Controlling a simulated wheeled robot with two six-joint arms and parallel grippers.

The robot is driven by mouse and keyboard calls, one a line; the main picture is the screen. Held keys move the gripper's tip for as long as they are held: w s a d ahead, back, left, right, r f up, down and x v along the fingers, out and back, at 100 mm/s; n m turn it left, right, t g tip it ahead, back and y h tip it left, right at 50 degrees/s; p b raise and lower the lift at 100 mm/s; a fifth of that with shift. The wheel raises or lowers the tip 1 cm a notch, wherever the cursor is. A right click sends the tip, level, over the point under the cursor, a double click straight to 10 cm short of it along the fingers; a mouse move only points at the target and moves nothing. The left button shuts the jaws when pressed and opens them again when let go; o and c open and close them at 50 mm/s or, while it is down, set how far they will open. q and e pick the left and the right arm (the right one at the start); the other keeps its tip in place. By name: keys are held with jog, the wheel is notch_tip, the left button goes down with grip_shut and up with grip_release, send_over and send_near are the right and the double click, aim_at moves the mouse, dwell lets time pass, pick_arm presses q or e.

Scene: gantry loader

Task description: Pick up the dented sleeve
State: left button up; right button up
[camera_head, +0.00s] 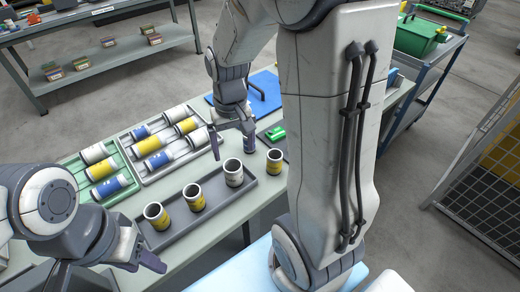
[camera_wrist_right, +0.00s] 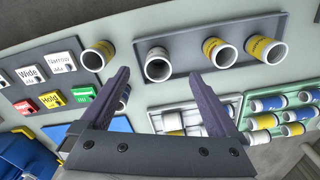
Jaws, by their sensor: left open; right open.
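Several short hollow sleeves stand upright, and I cannot make out a dent on any of them. My right gripper (camera_head: 232,149) is open and empty behind the white sleeve (camera_wrist_right: 158,67). My left gripper (camera_head: 106,274) is open and empty at the front left, in front of the tray.
Two compartmented trays (camera_head: 141,175) (camera_head: 82,181) hold several lying white, yellow and blue sleeves. A panel (camera_wrist_right: 42,85) with labelled tiles, including Wide and Hold, lies beside the lone sleeve. A blue mat or lid (camera_head: 262,88) lies at the back. A wire-mesh fence (camera_head: 480,190) stands at the right.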

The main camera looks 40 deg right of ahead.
aim_at(275, 154)
jog(key=d+f+m, duration=0.1)
jog(key=d, duration=0.3)
jog(key=d+f+m, duration=0.1)
jog(key=d, duration=0.3)
jog(key=d+f+m, duration=0.1)
jog(key=d+m, duration=0.1)
jog(key=d, duration=0.2)
jog(key=shift+w+d+f, duration=0.15)
jog(key=shift+d+f, duration=0.1)
jog(key=shift+f, duration=0.05)
jog(key=f, duration=0.4)
jog(key=shift+d+f, duration=0.25)
jog(key=shift+f, duration=0.05)
jog(key=shift+d+f, duration=0.15)
jog(key=shift+f, duration=1.3)
jog(key=shift+d+f, duration=0.15)
jog(key=shift+f, duration=1.3)
grip_shut()
